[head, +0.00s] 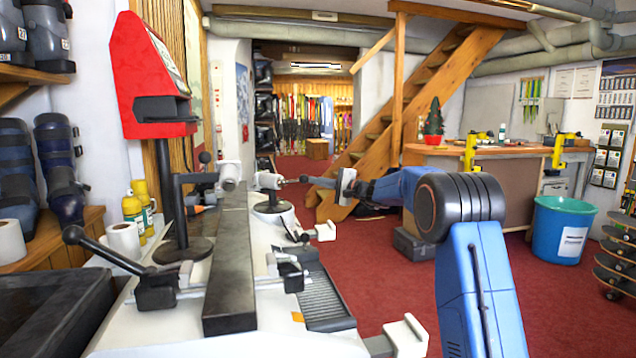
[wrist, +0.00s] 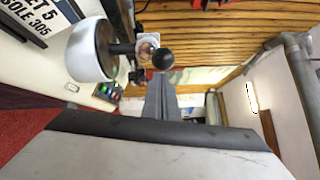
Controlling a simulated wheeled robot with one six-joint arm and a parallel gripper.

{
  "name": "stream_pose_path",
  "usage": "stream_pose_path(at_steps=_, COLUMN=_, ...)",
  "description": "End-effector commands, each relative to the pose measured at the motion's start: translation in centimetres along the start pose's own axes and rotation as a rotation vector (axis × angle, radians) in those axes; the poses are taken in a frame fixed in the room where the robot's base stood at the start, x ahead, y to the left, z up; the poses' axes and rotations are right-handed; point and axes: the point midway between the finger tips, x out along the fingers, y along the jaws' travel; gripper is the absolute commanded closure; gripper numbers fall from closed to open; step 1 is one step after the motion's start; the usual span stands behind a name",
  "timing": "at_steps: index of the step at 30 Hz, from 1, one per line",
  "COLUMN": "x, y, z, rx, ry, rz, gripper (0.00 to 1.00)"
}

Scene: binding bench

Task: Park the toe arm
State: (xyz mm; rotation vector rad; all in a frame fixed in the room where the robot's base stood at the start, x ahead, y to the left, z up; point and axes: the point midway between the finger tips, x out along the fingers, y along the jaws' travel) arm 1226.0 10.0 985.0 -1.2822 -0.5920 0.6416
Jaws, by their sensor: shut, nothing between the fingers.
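My gripper (head: 306,180) is shut and empty at the end of my blue arm, which reaches left over the binding bench. Another pale cylinder (head: 229,175) with a black ball knob (head: 205,157) sits on a dark bracket farther left. Which of these is the toe arm is unclear. In the wrist view, my closed fingers (wrist: 161,92) point toward a black ball knob (wrist: 164,59) beside a pale drum (wrist: 92,50).
A long dark bar (head: 229,270) runs along the white bench top. A red tester head (head: 150,75) stands on a post at left. A black lever (head: 110,250) sticks out at front left. A ribbed dark plate (head: 322,295) lies right of the bar. Red floor is open beyond.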

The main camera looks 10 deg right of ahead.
Motion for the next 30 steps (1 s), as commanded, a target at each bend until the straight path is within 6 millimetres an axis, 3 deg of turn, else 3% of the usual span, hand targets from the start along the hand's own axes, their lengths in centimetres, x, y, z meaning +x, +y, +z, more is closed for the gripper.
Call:
stream_pose_path(at_steps=12, x=0.1, y=0.9, z=4.9, rx=-0.009, ry=0.201, rz=-0.038, gripper=1.00)
stream_pose_path(at_steps=30, x=2.6, y=2.5, z=12.6, rx=-0.010, ry=0.196, rz=-0.038, gripper=1.00)
